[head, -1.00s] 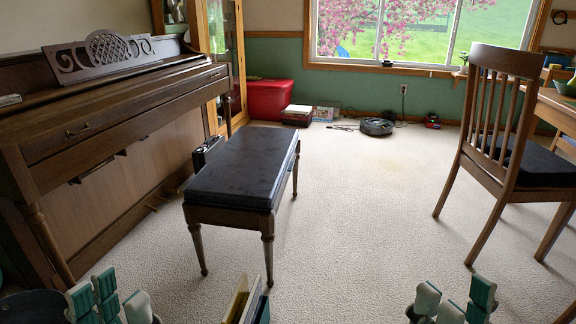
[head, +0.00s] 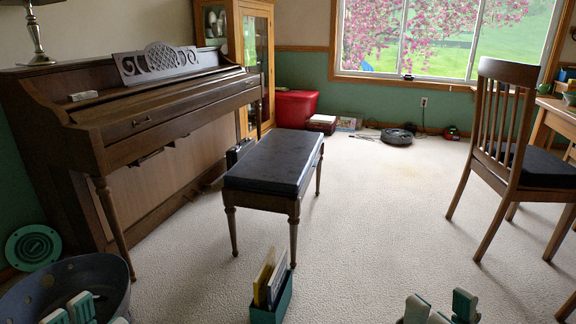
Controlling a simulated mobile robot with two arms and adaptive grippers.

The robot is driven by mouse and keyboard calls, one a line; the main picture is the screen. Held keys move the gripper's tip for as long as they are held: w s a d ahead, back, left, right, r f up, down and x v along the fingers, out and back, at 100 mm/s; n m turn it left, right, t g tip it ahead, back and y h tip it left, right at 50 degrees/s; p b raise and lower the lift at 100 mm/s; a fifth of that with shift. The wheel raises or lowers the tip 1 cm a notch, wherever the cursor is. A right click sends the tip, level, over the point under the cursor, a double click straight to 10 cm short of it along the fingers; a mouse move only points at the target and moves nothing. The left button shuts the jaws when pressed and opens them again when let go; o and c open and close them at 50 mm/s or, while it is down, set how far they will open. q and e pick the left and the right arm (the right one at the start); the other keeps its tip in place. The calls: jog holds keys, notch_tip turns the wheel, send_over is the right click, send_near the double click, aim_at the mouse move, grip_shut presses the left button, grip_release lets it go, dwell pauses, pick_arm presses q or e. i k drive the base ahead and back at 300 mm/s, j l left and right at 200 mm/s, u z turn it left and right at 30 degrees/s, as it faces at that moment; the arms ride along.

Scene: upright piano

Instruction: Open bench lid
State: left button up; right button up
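The piano bench (head: 268,165) stands on the carpet in front of the piano in the head view. Its dark padded lid lies flat and closed on the wooden frame. My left gripper (head: 78,308) is at the bottom left, cut by the frame edge, in front of a dark tub. My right gripper (head: 438,306) is at the bottom right, low over the carpet, with its fingers apart and nothing between them. Both are well short of the bench and not touching it.
The upright piano (head: 150,130) fills the left side. A green holder (head: 282,302) with books stands on the carpet before the bench. A dark round tub (head: 105,275) is at lower left. A wooden chair (head: 505,150) stands at right. Carpet right of the bench is clear.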

aim_at(281, 162)
jog(key=i+l+u, duration=0.1)
jog(key=u, duration=0.3)
jog(key=i+l+u, duration=0.2)
jog(key=u, duration=0.2)
jog(key=i+l+u, duration=0.2)
jog(key=u, duration=0.2)
jog(key=i+l, duration=0.2)
jog(key=l, duration=0.25)
jog(key=i+l, duration=0.2)
jog(key=l, duration=0.25)
jog(key=i+l, duration=0.2)
jog(key=l, duration=0.25)
jog(key=i+l, duration=0.2)
jog(key=l, duration=0.25)
jog(key=i+l, duration=0.2)
jog(key=l, duration=0.25)
jog(key=i+l, duration=0.2)
jog(key=l, duration=0.25)
jog(key=i+l, duration=0.2)
jog(key=l, duration=0.25)
jog(key=i+l, duration=0.2)
jog(key=l, duration=0.2)
